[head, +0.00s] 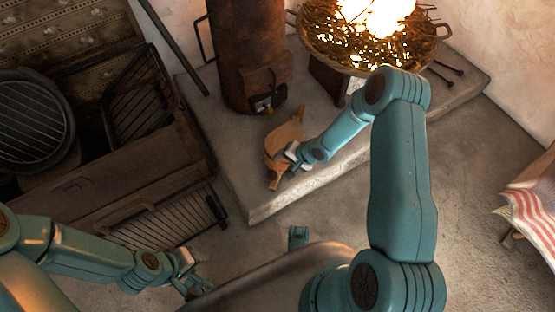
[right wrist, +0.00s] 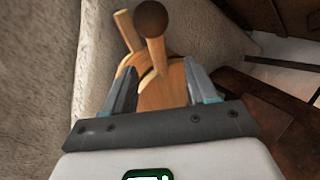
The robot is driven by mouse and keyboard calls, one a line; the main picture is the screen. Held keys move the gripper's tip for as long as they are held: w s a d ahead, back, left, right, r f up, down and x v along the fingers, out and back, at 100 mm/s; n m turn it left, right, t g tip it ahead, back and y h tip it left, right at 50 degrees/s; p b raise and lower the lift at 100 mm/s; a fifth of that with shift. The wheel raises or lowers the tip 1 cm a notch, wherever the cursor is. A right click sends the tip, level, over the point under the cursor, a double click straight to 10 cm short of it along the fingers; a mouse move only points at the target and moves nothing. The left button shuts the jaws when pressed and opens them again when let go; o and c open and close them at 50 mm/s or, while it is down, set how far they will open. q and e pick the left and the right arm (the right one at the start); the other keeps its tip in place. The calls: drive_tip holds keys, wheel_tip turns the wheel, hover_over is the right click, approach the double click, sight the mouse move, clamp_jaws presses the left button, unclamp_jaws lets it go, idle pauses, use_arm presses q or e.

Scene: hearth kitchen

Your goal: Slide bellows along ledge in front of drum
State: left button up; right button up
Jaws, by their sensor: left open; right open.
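The wooden bellows (head: 283,143) lies on the stone ledge (head: 237,170), just in front of the rusty drum (head: 244,60). My right gripper (head: 289,160) is at the bellows' near end, with its jaws apart. In the right wrist view the open fingers (right wrist: 152,95) stand on either side of part of the bellows (right wrist: 163,92), and a dark round knob shows above them. I cannot tell whether the fingers touch it. My left gripper (head: 190,279) is open and empty, low over the floor at the lower left, away from the ledge.
A basket of burning twigs (head: 375,45) stands on the ledge to the right of the drum. Dark rods (head: 446,71) lie on the ledge beyond it. A wooden chest and grates (head: 140,165) stand on the left. A striped cloth (head: 530,215) is at the right edge.

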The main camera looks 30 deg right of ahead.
drive_tip(key=p+v, duration=0.3)
drive_tip(key=v, duration=0.5)
